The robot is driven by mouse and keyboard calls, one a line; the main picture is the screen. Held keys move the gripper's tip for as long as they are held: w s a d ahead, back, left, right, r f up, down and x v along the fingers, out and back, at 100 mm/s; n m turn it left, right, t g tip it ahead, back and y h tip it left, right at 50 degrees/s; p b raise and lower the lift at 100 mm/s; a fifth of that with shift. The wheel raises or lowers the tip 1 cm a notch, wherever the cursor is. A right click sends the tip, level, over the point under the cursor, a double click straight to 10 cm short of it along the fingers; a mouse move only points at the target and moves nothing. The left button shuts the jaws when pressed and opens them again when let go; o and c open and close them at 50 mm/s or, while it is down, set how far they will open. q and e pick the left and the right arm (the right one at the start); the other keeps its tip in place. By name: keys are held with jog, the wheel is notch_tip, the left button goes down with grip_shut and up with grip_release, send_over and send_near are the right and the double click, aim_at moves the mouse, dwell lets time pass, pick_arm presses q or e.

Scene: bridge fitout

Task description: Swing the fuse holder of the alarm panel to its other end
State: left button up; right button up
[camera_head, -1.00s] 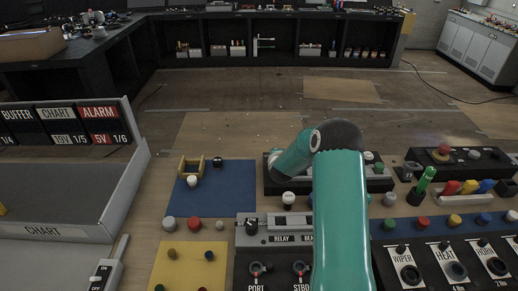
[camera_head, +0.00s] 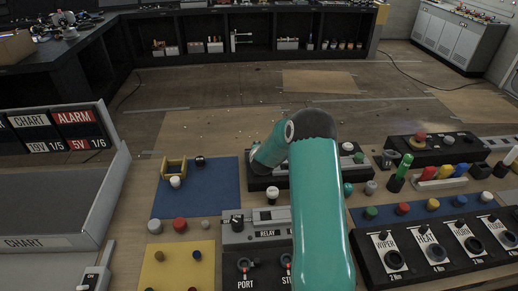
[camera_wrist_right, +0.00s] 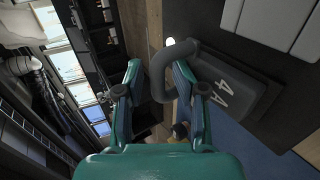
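A dark grey fuse holder (camera_wrist_right: 225,85) marked 4A, with a thick grey loop handle (camera_wrist_right: 157,75), is in the right wrist view. My right gripper (camera_wrist_right: 157,68) is open. Its two teal fingers stand apart, with the near side of the loop between them, close to the right-hand finger. I cannot tell whether that finger touches the loop. In the head view my teal right arm reaches forward, and its gripper is hidden behind it. The alarm panel cannot be made out for certain there; a black box (camera_head: 262,183) is partly covered by the arm. My left gripper is not in view.
A relay box (camera_head: 262,232) and a switch panel (camera_head: 392,283) flank the arm. A blue mat (camera_head: 222,190) with knobs lies left, beside a grey tray (camera_head: 105,200). A green-handled tool (camera_head: 403,168) stands upright at right. Open floor lies behind.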

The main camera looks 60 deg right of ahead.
jog(key=v, duration=1.2)
jog(key=shift+w+f, duration=0.1)
dwell(0.4)
